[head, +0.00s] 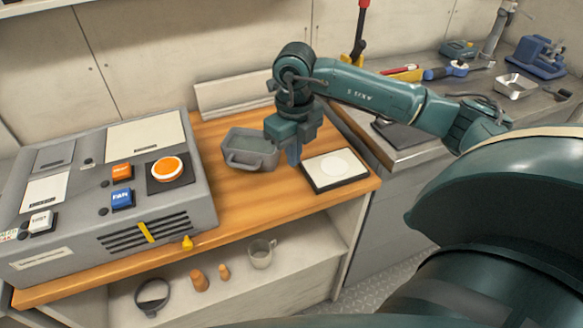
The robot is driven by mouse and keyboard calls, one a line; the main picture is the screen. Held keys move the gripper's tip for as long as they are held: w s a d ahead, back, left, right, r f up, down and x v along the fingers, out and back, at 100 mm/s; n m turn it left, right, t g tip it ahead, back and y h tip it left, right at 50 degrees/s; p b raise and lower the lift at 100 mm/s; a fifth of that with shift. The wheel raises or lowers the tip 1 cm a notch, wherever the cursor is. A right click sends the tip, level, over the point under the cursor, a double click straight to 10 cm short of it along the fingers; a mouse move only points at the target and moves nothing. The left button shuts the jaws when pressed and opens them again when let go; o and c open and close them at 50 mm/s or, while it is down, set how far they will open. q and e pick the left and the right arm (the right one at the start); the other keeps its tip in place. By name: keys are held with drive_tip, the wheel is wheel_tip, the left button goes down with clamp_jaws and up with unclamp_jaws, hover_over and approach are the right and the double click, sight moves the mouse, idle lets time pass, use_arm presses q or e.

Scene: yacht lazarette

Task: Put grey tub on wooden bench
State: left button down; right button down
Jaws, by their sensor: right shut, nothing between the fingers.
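In the head view the grey tub (250,150) stands upright on the wooden bench (235,195), between the grey control box and the white-topped pad. Its handle faces the front. My right gripper (294,158) points down just right of the tub, with its fingers shut and nothing held. The gripper body hides part of the tub's right rim, and I cannot tell whether it touches the tub. My left gripper is out of view.
A grey control box (110,190) with orange and blue buttons fills the bench's left. A black pad with a white disc (336,168) lies right of the gripper. A mug (262,253) stands on the shelf below. A metal counter (440,130) with tools stands at right.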

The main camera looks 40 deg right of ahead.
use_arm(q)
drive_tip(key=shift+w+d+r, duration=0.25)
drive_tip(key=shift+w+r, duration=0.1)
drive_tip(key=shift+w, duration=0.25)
use_arm(e)
drive_tip(key=r, duration=0.6)
drive_tip(key=shift+w+d, duration=0.1)
drive_tip(key=shift+w, duration=0.15)
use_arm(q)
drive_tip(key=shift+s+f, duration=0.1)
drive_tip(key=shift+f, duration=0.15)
use_arm(e)
drive_tip(key=shift+s+f, duration=0.1)
